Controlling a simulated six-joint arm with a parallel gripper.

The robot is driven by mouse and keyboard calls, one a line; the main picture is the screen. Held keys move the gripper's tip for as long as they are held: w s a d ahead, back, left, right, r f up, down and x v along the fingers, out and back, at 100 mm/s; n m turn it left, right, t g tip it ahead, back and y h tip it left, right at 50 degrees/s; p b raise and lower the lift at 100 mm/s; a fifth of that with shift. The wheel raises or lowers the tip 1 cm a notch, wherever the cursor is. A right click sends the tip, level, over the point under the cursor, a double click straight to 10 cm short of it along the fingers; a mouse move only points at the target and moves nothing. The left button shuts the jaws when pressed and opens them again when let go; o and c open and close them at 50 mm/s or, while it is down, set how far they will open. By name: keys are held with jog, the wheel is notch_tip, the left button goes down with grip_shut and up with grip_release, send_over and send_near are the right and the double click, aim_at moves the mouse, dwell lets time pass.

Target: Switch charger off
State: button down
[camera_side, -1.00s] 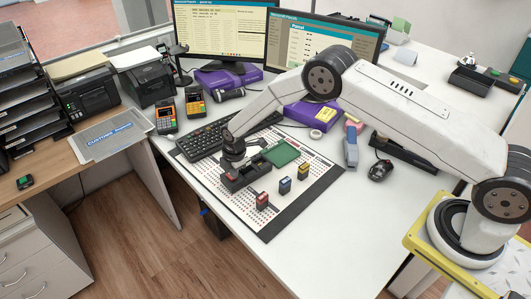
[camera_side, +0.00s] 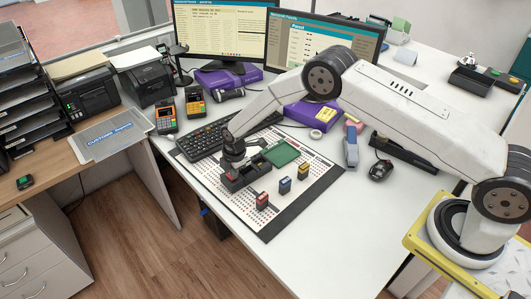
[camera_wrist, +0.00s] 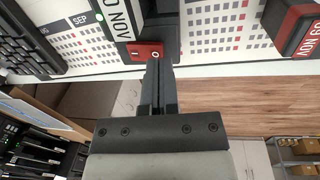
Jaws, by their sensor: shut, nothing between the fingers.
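The charger (camera_side: 246,180) is a dark block with bays on the calendar mat in the side view. Its red rocker switch (camera_wrist: 145,51) shows in the wrist view, with a white round mark at its right end. My gripper (camera_wrist: 157,63) is shut and empty, its fingertips at the switch's near edge; I cannot tell whether they touch. In the side view my gripper (camera_side: 231,163) points down over the charger's left end. A small green light (camera_wrist: 98,17) glows at upper left in the wrist view. A dark block labelled NOV (camera_wrist: 118,18) sits beside the switch.
Red (camera_side: 262,201), blue (camera_side: 285,186) and yellow-topped (camera_side: 303,171) blocks stand right of the charger. A green pad (camera_side: 281,153) lies behind it. The keyboard (camera_side: 212,136) is close at the left. The white desk is clear at the front right.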

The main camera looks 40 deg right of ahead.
jog(key=shift+f, duration=0.6)
dwell(0.8)
notch_tip(320, 180, up, 7)
jog(key=shift+r, duration=0.15)
dwell(6.1)
